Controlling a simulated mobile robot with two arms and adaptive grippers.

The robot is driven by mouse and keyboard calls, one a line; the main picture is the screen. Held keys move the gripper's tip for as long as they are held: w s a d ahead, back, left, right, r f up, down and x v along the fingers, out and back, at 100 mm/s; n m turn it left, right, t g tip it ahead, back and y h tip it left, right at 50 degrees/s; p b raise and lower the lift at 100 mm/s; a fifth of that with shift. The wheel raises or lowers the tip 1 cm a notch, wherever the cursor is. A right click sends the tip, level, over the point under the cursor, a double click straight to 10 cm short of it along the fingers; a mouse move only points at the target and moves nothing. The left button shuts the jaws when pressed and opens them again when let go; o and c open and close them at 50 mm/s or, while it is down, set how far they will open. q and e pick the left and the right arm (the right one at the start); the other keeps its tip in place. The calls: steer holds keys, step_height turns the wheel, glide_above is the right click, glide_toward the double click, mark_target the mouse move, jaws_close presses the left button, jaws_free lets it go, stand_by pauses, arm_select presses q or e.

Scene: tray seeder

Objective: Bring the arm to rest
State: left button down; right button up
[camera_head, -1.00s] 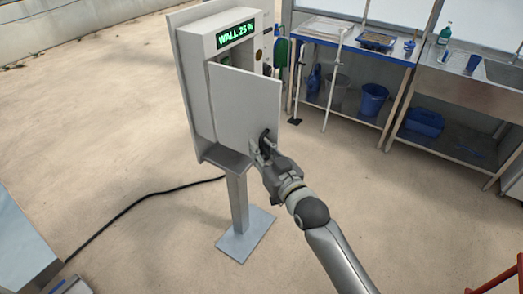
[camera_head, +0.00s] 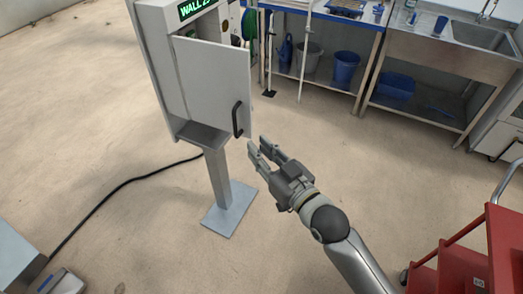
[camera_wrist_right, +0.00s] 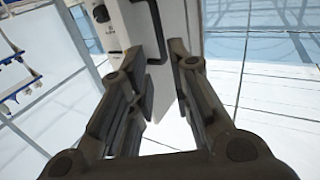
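My right gripper (camera_head: 262,150) is open and empty in the head view, a little below and to the right of the black door handle (camera_head: 237,119). It stands apart from the handle. In the right wrist view the two fingers of my right gripper (camera_wrist_right: 160,85) are spread, with the white door edge and the black handle (camera_wrist_right: 152,35) beyond them. The white cabinet door (camera_head: 210,85) stands partly open on its cabinet, which is on a grey post. My left gripper is not in view.
A black cable (camera_head: 120,187) runs over the floor. Floor around the post is otherwise clear.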

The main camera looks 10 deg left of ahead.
stand_by(0.4)
